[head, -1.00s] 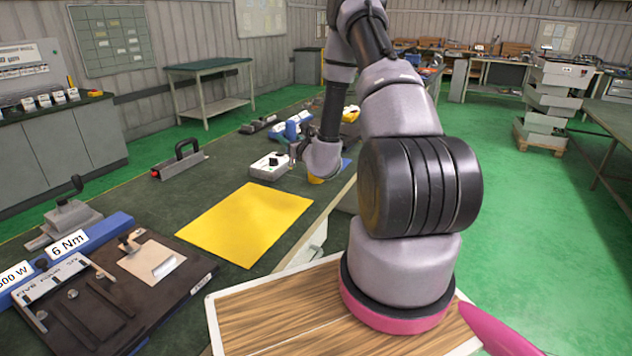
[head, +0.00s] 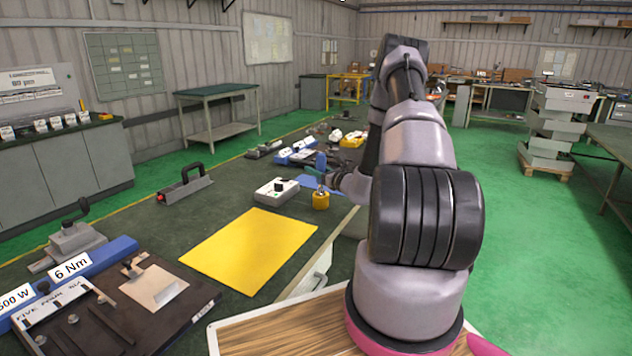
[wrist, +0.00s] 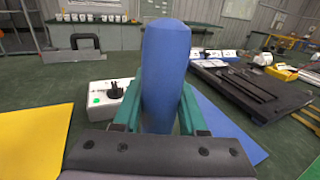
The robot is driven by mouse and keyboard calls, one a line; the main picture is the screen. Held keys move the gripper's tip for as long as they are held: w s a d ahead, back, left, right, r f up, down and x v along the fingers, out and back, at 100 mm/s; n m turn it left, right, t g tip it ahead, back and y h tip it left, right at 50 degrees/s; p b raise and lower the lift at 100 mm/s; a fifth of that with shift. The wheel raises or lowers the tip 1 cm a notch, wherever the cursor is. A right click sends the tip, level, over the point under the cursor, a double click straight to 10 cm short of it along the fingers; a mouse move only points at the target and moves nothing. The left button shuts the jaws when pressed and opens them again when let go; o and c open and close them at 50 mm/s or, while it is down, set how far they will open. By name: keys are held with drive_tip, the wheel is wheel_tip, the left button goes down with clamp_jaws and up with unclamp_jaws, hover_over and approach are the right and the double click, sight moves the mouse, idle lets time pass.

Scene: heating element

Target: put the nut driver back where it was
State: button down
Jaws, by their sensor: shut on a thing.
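The nut driver's thick blue handle (wrist: 165,70) stands upright in the middle of the wrist view. My gripper (wrist: 158,108) is shut on it, with a teal finger on each side. The tool's lower end is hidden behind the gripper body. In the head view my gripper (head: 333,175) is past the yellow sheet, and the blue handle (head: 320,160) shows small beside it. A flat blue mat (head: 311,182) lies close by; in the wrist view the blue mat (wrist: 228,128) is behind and right of the handle. I cannot tell the height above the bench.
A white box with a black knob (head: 276,190) and a yellow padlock-like object (head: 320,200) are close to the gripper. A dark slotted tray (wrist: 255,92) lies to the right in the wrist view. The yellow sheet (head: 250,250) is bare.

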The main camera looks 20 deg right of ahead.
drive_tip(key=shift+f, duration=1.85)
drive_tip(key=shift+f, duration=0.1)
drive_tip(key=shift+c, duration=2.3)
unclamp_jaws()
